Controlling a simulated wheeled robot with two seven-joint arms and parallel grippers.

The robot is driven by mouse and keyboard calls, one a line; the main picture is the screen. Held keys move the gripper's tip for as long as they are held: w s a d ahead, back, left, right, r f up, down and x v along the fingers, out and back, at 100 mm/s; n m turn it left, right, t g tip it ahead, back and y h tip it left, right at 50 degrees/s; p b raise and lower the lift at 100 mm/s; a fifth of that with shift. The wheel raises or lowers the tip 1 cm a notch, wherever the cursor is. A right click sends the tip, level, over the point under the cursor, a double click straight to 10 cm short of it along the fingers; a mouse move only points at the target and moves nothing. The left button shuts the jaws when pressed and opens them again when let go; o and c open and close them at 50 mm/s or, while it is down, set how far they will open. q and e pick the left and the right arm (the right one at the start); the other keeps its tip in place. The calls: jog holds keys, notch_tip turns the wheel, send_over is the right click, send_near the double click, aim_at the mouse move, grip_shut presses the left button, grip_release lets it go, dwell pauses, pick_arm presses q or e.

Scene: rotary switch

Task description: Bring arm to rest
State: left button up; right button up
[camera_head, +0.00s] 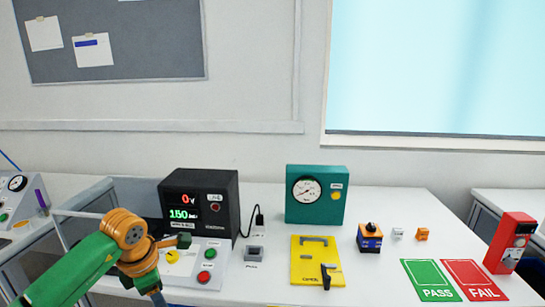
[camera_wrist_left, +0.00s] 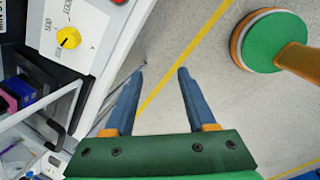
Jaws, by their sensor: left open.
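My left arm (camera_head: 125,230) comes in from the left, bent at an orange joint, in front of the control panel. My left gripper (camera_wrist_left: 162,70) is open and empty in the wrist view, with its two blue fingers apart over the floor beside the table's edge. In the head view only a small blue-grey part of it shows low at the bottom edge. A panel with a yellow rotary knob (camera_head: 173,256) stands behind the arm; the knob also shows in the wrist view (camera_wrist_left: 68,38), apart from the fingers. My right gripper is not in view.
A black display box (camera_head: 200,207) reads 0 V and 150. To the right are a teal gauge box (camera_head: 317,195), a yellow plate (camera_head: 317,262), an orange-and-blue block (camera_head: 370,238), PASS (camera_head: 432,281) and FAIL (camera_head: 473,281) mats and a red device (camera_head: 511,243). Bare table lies between them.

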pick_arm(q)
jog(key=d+f+n+t+h, duration=0.1)
jog(key=d+f+n+h, duration=0.25)
jog(key=d, duration=0.35)
jog(key=d+f+n+t+h+p, duration=0.1)
jog(key=d+f+n+h, duration=0.1)
jog(key=d+n+h, duration=0.3)
jog(key=d+f+n+h, duration=0.3)
jog(key=d+h, duration=0.2)
jog(key=d, duration=0.3)
jog(key=s+a+f+n+t+y+p, duration=0.1)
jog(key=a+f+n+t+y, duration=0.55)
jog(key=f+n, duration=0.85)
jog(key=s+a+f+n+g+y, duration=0.2)
jog(key=s+a+f+n+y, duration=0.4)
jog(key=s+f+n, duration=0.5)
jog(key=s+a+f+n+g, duration=0.1)
jog(key=s+f+n+g, duration=0.2)
jog(key=s, duration=1)
jog(key=s+a+f+n+g, duration=0.1)
jog(key=s+f+n+g, duration=0.3)
jog(key=s, duration=0.9)
jog(key=shift+s+a+g+y+p, duration=0.25)
jog(key=shift+g+y+p, duration=0.15)
jog(key=shift+g, duration=0.15)
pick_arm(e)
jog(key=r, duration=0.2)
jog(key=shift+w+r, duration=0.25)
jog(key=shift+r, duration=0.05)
